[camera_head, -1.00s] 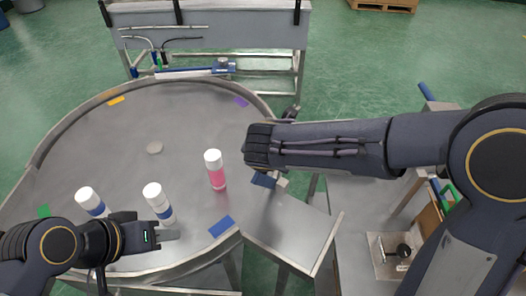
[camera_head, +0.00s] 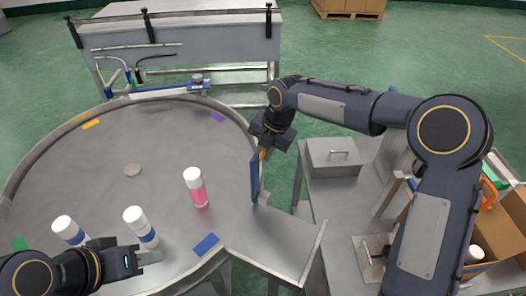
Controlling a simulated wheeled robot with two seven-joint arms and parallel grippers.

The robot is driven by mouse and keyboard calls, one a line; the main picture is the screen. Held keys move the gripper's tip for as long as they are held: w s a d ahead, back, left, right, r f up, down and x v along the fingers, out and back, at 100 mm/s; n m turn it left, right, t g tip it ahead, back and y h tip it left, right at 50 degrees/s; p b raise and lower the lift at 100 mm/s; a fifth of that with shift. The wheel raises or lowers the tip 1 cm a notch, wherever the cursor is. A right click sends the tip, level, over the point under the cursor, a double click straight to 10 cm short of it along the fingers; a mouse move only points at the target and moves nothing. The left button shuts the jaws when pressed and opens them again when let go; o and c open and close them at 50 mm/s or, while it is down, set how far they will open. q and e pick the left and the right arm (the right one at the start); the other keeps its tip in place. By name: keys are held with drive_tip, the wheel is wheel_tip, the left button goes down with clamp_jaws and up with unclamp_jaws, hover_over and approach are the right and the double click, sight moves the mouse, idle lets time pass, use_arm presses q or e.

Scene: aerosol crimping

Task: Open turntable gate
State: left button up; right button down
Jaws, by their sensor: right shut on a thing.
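The turntable (camera_head: 90,155) is a large round grey metal table with a raised rim. The gate shows as a narrow blue panel (camera_head: 255,178) standing at its right edge, above the metal chute (camera_head: 275,245). My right gripper (camera_head: 263,153) is shut on the gate's upper part, where a small yellow piece shows; its fingers are partly hidden. My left gripper (camera_head: 150,257) is low over the front of the turntable, in front of the cans; its jaw opening cannot be made out. A pink can with white cap (camera_head: 196,188) stands upright, left of the gate.
Two white cans with blue bands stand near my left gripper: one (camera_head: 140,228) in the middle, one (camera_head: 70,230) further left. A grey lidded box (camera_head: 333,157) is on the side table at right. A cardboard box (camera_head: 500,235) stands at far right.

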idle(0.3)
drive_tip(key=c, duration=1.5)
unclamp_jaws()
drive_tip(key=b+v, duration=0.1)
drive_tip(key=v, duration=0.6)
drive_tip(key=shift+r, duration=0.35)
drive_tip(key=shift+d, duration=0.15)
